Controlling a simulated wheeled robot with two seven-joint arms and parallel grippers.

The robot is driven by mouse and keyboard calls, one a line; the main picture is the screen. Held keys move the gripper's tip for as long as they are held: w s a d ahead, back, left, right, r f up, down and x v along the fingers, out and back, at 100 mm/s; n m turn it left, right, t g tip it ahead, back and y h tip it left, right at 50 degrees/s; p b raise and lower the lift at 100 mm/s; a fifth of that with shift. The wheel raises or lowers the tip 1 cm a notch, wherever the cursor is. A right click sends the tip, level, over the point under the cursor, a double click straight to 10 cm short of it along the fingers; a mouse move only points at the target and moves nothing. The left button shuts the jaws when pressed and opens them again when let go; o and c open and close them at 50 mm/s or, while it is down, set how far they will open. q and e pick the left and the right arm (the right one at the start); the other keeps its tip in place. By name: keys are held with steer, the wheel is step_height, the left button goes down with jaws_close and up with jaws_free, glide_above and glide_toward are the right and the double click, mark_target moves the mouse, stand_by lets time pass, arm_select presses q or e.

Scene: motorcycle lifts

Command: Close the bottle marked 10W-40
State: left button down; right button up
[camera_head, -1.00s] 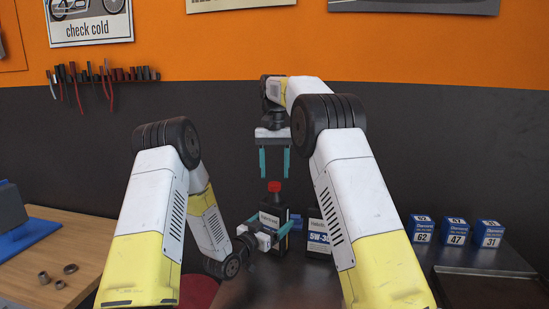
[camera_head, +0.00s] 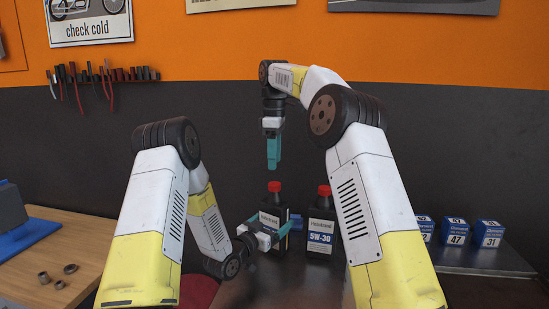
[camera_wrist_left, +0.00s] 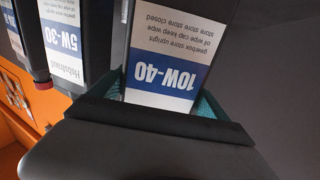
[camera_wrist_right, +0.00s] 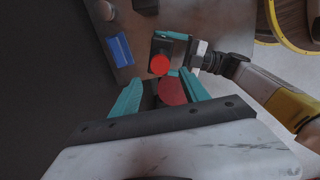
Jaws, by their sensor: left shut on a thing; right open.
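The dark bottle marked 10W-40 (camera_head: 270,217) stands upright on the bench with a red cap (camera_head: 274,187) on top; whether the cap is tight I cannot tell. Its blue and white label (camera_wrist_left: 165,55) shows inverted in the left wrist view. In the right wrist view the cap (camera_wrist_right: 160,65) lies just beyond and between the open fingers.
A second red-capped bottle, marked 5W-30 (camera_head: 321,228), stands close on the right. A blue object (camera_head: 297,222) is behind, between the bottles. Numbered blue and white boxes (camera_head: 489,233) stand at right. A red round seat (camera_head: 201,291) is below left.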

mark_target(274, 183)
steer(key=shift+f, duration=4)
jaws_close()
steer(key=m, duration=0.3)
steer(key=shift+m, duration=0.3)
steer(key=m, duration=1.1)
steer(key=shift+o, duration=0.8)
jaws_free()
